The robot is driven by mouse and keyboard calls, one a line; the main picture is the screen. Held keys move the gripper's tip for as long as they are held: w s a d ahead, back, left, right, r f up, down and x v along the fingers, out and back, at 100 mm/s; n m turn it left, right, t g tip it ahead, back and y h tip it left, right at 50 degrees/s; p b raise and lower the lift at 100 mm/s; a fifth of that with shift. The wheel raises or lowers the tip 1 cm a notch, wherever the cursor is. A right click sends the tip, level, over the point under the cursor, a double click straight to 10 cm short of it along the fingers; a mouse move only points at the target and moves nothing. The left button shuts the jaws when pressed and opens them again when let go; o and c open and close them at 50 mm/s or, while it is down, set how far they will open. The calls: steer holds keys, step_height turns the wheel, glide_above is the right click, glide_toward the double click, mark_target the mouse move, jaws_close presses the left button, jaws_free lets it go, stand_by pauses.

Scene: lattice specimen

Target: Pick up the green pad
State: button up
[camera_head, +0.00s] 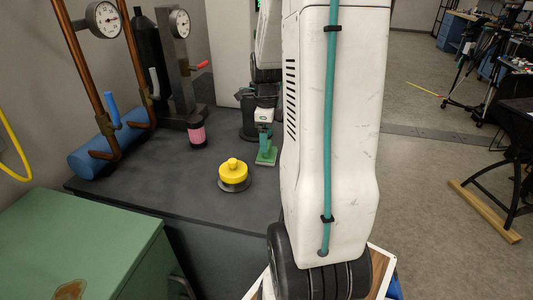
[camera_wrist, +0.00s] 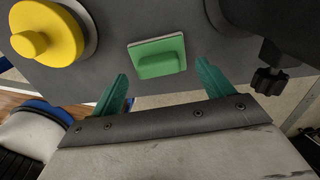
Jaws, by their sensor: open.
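The green pad (camera_wrist: 158,57) lies on the dark bench top in the wrist view, a rectangular plate with a raised grip along it. It also shows in the head view (camera_head: 266,159), partly hidden behind my fingers. My gripper (camera_wrist: 162,71) is open, its two teal fingers apart and empty. The pad lies just beyond the fingertips, roughly centred between them in the wrist view. In the head view my gripper (camera_head: 265,141) points down just above the pad. Whether a finger touches the pad cannot be told.
A yellow stepped knob (camera_head: 233,171) on a grey disc stands left of the pad. A blue cylinder (camera_head: 93,157) lies behind copper pipes. The bench top (camera_head: 170,185) is clear in front.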

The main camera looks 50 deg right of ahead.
mark_target(269, 158)
step_height(269, 158, down, 4)
steer(key=shift+s+r, duration=0.15)
steer(key=shift+r, duration=0.1)
steer(key=c, duration=1.1)
steer(key=shift+r, duration=0.1)
